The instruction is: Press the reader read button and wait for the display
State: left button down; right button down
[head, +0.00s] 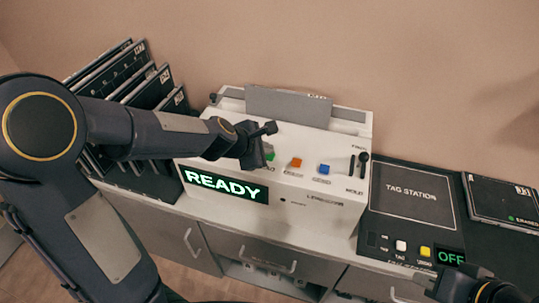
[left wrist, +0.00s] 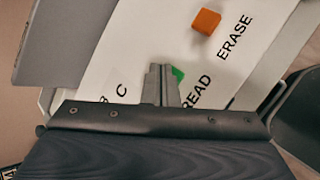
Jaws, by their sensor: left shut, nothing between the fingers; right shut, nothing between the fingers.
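The reader (head: 320,205) is a white box on the counter, and its display (head: 226,186) reads READY in pale letters on a dark green ground. The green read button (head: 269,152) is on its top, partly hidden by my left gripper. My left gripper (head: 268,129) is shut and empty, over the reader top close to this button. In the left wrist view the shut fingertips (left wrist: 164,70) lie right beside the green button (left wrist: 178,74), near the READ label; I cannot tell whether they touch it. My right gripper (head: 434,284) is shut and empty at the lower right, partly cut off.
An orange button (head: 296,162), labelled ERASE in the left wrist view (left wrist: 206,21), and a blue button (head: 324,169) stand right of the green one. A black lever (head: 362,163) is farther right. The tag station (head: 415,196) shows OFF. Dark cassettes (head: 125,80) stand in a rack at left.

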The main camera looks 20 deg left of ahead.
pick_arm(q)
jog(key=shift+f+b, duration=0.5)
jog(key=shift+f, duration=0.05)
dwell(0.4)
jog(key=shift+r, duration=0.1)
jog(key=shift+r+p, duration=0.85)
jog(key=shift+p, duration=0.15)
jog(key=shift+r, duration=0.15)
notch_tip(320, 180, up, 5)
jog(key=p, duration=0.5)
dwell(0.5)
